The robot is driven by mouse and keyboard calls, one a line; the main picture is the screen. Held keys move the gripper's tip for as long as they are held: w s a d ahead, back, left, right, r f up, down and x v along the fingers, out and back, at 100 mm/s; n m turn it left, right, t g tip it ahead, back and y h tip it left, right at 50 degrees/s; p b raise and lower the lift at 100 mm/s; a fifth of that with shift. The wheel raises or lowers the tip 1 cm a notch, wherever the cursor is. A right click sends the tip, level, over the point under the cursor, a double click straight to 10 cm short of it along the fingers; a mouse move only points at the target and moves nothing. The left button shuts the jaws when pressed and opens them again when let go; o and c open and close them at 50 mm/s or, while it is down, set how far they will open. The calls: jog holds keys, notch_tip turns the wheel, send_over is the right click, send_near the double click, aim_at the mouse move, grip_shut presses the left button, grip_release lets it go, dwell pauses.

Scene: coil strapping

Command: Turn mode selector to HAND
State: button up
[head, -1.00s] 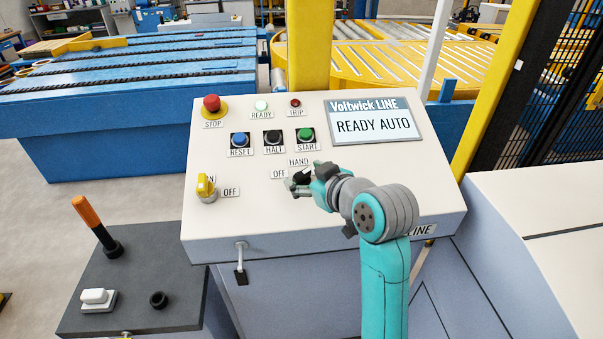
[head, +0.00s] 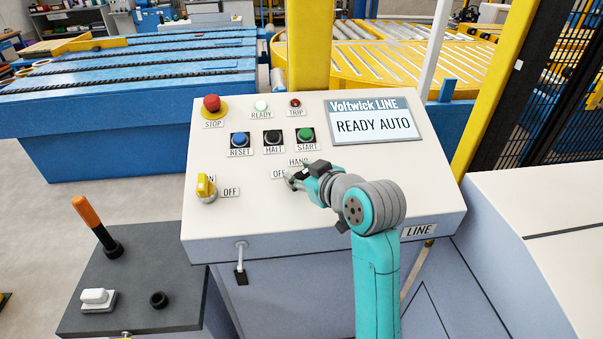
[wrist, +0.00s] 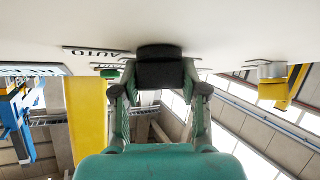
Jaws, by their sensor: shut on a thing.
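The mode selector is a black knob on the sloped cream panel; it shows in the wrist view (wrist: 158,68), between my fingertips. In the head view my gripper (head: 292,181) is at the knob and hides most of it. My gripper is shut on the knob, a finger on each side in the wrist view (wrist: 158,92). The HAND label (head: 298,162) is above the gripper, and the OFF label (head: 278,174) is at its left, partly covered. The AUTO label (wrist: 95,52) shows in the wrist view. The display (head: 373,125) reads READY AUTO.
RESET (head: 240,140), HALT (head: 273,138) and START (head: 306,136) buttons sit above the selector. A red STOP button (head: 212,104) is at upper left. A yellow ON/OFF switch (head: 205,187) is to the left. The panel's lower middle is clear.

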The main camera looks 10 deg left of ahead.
jog(key=shift+n, duration=0.3)
jog(key=n+g+y, duration=0.2)
jog(key=n+g, duration=0.3)
jog(key=n, duration=0.1)
jog(key=n+g, duration=0.4)
jog(key=n, duration=0.1)
jog(key=shift+s+n+g, duration=0.1)
jog(key=shift+n+g, duration=0.3)
jog(key=o, duration=1.2)
jog(key=shift+c, duration=0.2)
